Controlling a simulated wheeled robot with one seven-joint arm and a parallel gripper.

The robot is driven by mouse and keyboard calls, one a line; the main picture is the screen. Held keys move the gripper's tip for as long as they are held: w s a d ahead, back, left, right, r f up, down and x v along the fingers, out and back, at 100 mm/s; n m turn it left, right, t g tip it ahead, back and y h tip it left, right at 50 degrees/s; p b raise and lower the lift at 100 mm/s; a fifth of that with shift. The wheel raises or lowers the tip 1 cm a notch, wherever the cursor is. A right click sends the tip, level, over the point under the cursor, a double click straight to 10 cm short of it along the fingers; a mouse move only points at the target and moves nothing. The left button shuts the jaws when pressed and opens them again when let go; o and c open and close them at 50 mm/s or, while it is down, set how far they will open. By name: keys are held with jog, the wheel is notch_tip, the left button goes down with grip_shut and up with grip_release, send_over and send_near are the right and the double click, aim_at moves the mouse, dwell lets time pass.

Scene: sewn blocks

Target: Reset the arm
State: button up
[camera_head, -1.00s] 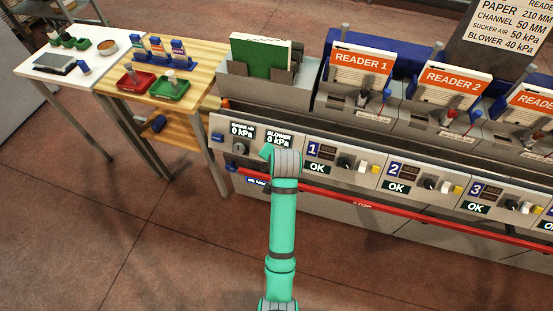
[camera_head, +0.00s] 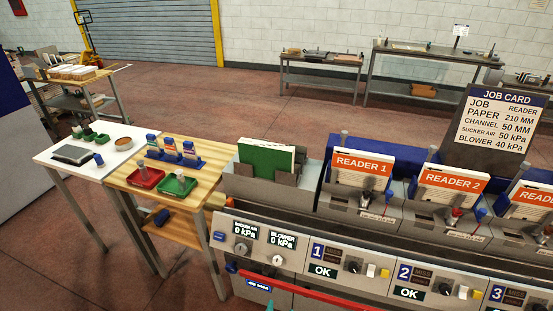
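My gripper is out of view. Only a tiny teal bit, perhaps my arm, shows at the bottom edge near the centre. The machine's control panel (camera_head: 257,240) is in full view in front of me, with sucker air and blower displays both reading 0 kPa. Its stations 1 and 2 show OK.
Reader 1 (camera_head: 363,165) and Reader 2 (camera_head: 452,181) stacks stand on the machine behind a red bar (camera_head: 325,297). A job card (camera_head: 500,118) stands at right. A wooden table (camera_head: 208,162) with red and green trays and a white table (camera_head: 60,148) stand at left. Floor lies open behind.

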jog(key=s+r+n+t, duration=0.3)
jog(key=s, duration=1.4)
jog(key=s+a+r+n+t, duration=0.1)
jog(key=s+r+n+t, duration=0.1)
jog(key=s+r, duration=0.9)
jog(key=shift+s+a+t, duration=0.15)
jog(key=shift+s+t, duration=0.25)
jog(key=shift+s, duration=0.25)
